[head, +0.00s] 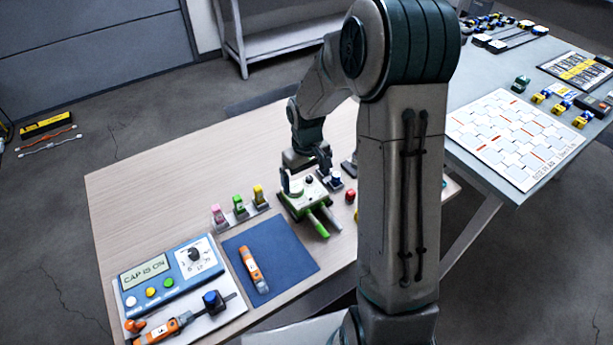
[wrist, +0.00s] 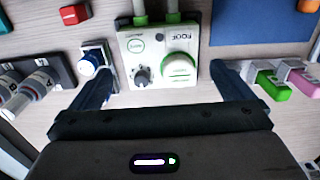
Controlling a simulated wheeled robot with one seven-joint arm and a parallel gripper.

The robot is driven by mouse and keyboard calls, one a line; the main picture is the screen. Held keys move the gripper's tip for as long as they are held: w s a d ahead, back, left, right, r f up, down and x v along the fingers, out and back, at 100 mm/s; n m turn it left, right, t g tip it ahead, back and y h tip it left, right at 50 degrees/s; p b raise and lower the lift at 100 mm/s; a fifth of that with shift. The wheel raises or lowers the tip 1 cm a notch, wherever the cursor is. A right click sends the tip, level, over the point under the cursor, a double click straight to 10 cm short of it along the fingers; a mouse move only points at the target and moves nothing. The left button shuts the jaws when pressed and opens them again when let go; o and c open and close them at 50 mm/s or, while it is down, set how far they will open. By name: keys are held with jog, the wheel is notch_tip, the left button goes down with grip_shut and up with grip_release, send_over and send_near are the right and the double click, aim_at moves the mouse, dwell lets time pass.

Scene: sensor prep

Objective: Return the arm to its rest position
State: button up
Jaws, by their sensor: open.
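My arm (head: 405,190) stands in front of the wooden table in the head view and reaches out over it with a bent elbow. My gripper (head: 306,174) points down at the white and green device (head: 298,204). In the wrist view the two dark fingers of my gripper (wrist: 160,72) are spread wide, with nothing held between them. The white device (wrist: 151,43), with a grey knob and a round green-edged button, shows between and beyond the fingers. I cannot tell how high the fingertips are above the table.
A blue mat (head: 297,253) with an orange-and-white tool (head: 253,270) lies left of the device. A blue panel (head: 165,278) reads "CAP IS ON". Small pink, green and yellow pieces stand in a row. A blue-capped item (wrist: 92,60) sits close to one finger. The table's far left is clear.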

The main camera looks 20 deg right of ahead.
dwell(0.3)
jog(key=shift+r, duration=0.25)
jog(key=s+r+m+t, duration=0.1)
jog(key=s+r+m, duration=0.1)
jog(key=s+r, duration=0.6)
jog(key=s+r+m+t, duration=0.1)
jog(key=s+r, duration=0.7)
jog(key=s, duration=0.4)
jog(key=shift+s+m+t, duration=0.3)
jog(key=shift+m+t, duration=0.1)
